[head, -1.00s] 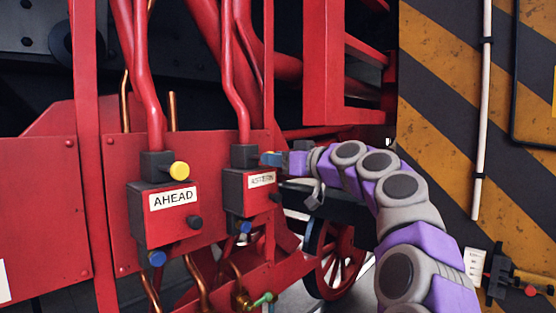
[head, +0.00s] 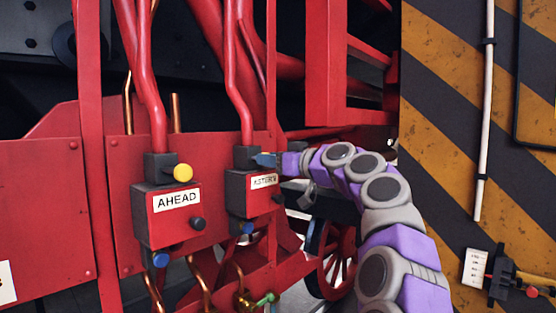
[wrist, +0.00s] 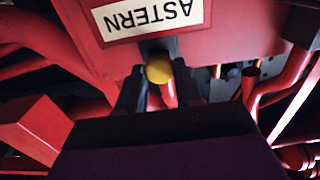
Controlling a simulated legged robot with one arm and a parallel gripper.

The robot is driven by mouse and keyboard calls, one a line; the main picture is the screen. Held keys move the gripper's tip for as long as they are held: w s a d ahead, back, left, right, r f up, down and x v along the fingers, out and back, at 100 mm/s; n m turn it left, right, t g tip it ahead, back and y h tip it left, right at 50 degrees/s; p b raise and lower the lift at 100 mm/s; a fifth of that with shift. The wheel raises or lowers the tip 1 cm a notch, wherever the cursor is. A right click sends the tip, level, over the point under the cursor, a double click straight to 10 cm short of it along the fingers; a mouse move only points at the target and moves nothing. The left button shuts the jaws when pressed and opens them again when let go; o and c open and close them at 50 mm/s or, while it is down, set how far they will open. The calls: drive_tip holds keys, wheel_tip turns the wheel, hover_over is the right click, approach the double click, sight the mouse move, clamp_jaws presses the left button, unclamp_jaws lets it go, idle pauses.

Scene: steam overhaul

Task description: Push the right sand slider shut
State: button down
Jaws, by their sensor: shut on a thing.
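The right sand box (head: 238,193) is a red and black box labelled ASTERN, below a red pipe. Its slider's yellow knob (wrist: 160,69) shows in the wrist view below the upside-down ASTERN label (wrist: 152,17). My gripper (wrist: 160,82) has its two dark fingers on either side of this knob and is shut on it. In the head view my gripper (head: 266,159) is at the right side of the box's black top block (head: 247,157), and its fingers hide the yellow knob.
The left box, labelled AHEAD (head: 177,200), has its own yellow knob (head: 183,173) standing out to the right. Black and blue knobs and copper pipes lie close below. A striped wall (head: 440,170) stands to the right, behind my arm.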

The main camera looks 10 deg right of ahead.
drive_tip(key=shift+w+a+r, duration=0.1)
drive_tip(key=shift+w+a, duration=0.15)
drive_tip(key=shift+w, duration=0.1)
drive_tip(key=c, duration=1.1)
unclamp_jaws()
drive_tip(key=shift+w, duration=0.1)
drive_tip(key=shift+o, duration=0.8)
drive_tip(key=shift+w, duration=0.2)
drive_tip(key=shift+o, duration=1)
drive_tip(key=shift+a, duration=0.1)
drive_tip(key=b+v, duration=0.2)
drive_tip(key=v, duration=1.5)
drive_tip(key=shift+s+d+b, duration=0.2)
drive_tip(key=shift+s+b, duration=0.1)
